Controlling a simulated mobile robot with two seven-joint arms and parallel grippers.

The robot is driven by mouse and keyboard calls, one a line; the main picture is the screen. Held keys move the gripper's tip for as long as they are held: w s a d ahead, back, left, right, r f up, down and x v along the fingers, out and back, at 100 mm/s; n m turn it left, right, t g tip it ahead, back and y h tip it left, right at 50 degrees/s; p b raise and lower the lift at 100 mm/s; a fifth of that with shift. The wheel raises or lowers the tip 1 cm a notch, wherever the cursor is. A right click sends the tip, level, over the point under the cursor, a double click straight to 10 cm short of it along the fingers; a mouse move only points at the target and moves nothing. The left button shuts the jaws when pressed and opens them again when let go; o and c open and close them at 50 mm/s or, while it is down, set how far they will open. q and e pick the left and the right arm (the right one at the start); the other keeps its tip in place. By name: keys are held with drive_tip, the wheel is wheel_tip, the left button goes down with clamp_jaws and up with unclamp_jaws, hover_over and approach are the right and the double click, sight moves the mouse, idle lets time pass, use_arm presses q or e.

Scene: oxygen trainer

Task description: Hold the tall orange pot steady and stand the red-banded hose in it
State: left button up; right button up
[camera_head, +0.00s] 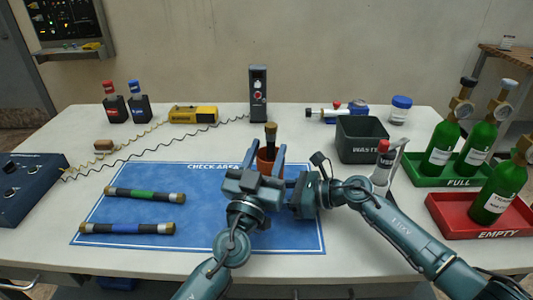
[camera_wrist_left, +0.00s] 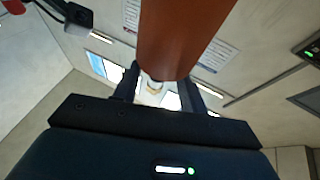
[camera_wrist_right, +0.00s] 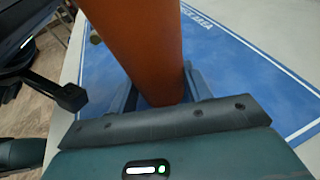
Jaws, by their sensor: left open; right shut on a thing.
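The tall orange pot (camera_head: 268,165) stands at the back of the blue mat, partly hidden by my left gripper (camera_head: 266,151). A dark hose end with a tan tip (camera_head: 270,130) rises from the pot. No red band shows on it, so I cannot confirm which hose it is. My left gripper is open, with a finger on either side of the pot. The pot also shows in the left wrist view (camera_wrist_left: 185,35). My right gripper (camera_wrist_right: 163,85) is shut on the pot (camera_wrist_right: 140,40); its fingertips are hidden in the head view.
The green-banded hose (camera_head: 145,194) and blue-banded hose (camera_head: 127,228) lie on the mat (camera_head: 200,185) at left. Green cylinders stand in trays (camera_head: 465,228) at far right.

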use_arm(q)
drive_tip(key=shift+s+f, duration=0.1)
drive_tip(key=v, duration=0.7)
drive_tip(key=shift+s, duration=0.15)
idle(0.5)
use_arm(e)
drive_tip(key=o, duration=0.8)
